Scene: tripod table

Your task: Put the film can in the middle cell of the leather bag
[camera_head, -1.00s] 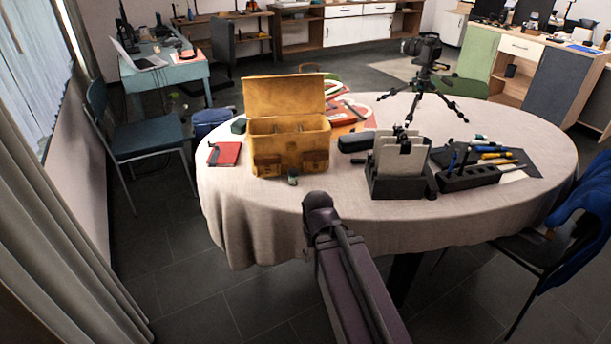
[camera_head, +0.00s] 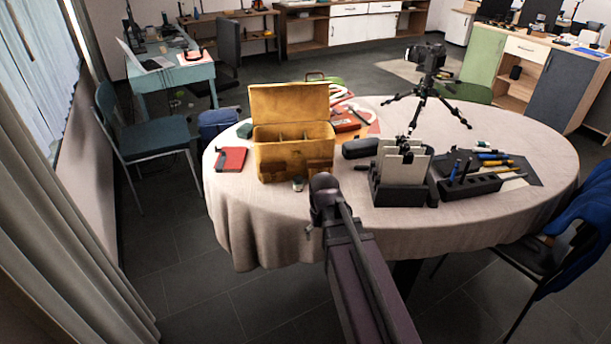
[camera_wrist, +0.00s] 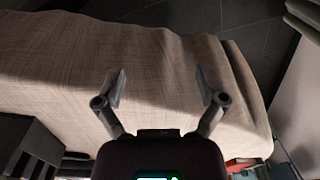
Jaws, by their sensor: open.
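The tan leather bag (camera_head: 288,152) stands on the round table with its lid up. Dividers show inside its open top, but the bottoms of its cells are hidden. A small can (camera_head: 298,185), which looks like the film can, stands on the cloth just in front of the bag. My gripper (camera_wrist: 160,88) is open and empty in the wrist view, with only pale tablecloth (camera_wrist: 60,55) between and beyond its fingers. The film can is not seen in that view.
A red notebook (camera_head: 231,159) lies left of the bag. A dark holder with upright cards (camera_head: 402,165) stands to the right, with a black tool rack (camera_head: 469,188) beside it. A camera on a tripod (camera_head: 427,85) stands behind. The front cloth is mostly clear.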

